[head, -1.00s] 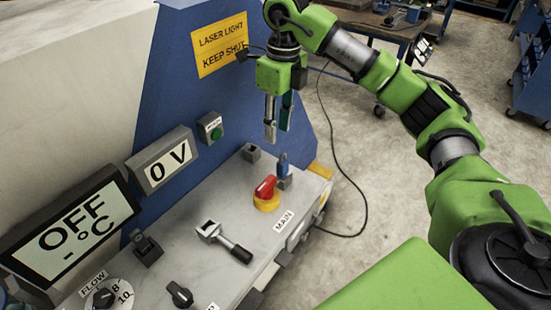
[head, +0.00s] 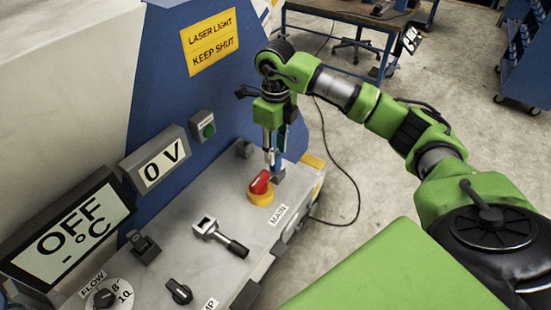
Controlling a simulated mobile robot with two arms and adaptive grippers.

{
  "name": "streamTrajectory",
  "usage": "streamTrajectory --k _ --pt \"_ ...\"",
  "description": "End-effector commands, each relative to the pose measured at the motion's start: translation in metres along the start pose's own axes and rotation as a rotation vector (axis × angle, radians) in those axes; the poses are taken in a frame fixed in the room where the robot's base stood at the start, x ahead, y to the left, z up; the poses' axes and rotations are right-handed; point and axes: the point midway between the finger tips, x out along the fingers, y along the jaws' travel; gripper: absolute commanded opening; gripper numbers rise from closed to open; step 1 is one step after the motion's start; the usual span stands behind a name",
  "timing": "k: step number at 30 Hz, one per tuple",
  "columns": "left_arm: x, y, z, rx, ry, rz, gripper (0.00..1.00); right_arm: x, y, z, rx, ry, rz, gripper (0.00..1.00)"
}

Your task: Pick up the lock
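The lock (head: 279,159) is a small blue piece in the head view, upright at a grey block (head: 278,174) at the far end of the grey panel, just behind the red and yellow MAIN switch. My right gripper (head: 274,155) points down at the lock, with its fingers apart and their tips at the height of the lock. The fingers partly hide the lock, and I cannot tell whether they touch it. My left gripper is not in view.
The red MAIN switch (head: 260,186) is close in front of the fingertips. The blue housing (head: 170,95) rises behind, and another small grey block (head: 244,149) stands left of the gripper.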

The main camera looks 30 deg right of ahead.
Motion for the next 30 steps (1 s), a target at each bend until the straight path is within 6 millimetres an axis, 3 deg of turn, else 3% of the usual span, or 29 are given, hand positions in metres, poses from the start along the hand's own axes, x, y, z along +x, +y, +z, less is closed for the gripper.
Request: streamTrajectory --k 1,6,14,17,18,30 --pt "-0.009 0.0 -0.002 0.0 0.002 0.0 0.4 0.004 0.001 -0.002 0.0 0.005 0.003 0.31" --pt "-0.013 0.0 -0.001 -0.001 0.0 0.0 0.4 0.025 0.001 -0.001 -0.001 0.002 0.002 0.31" --pt "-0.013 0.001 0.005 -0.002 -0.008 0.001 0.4 0.028 0.0 0.0 -0.001 -0.001 0.0 0.31" --pt "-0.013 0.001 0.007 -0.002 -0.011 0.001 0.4 0.028 0.0 0.0 -0.001 -0.001 0.0 0.05" --pt "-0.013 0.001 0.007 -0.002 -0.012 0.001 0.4 0.028 0.0 0.0 -0.001 0.0 0.001 0.0" --pt "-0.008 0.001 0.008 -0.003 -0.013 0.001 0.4 0.019 0.0 0.001 -0.001 -0.003 0.0 0.0"
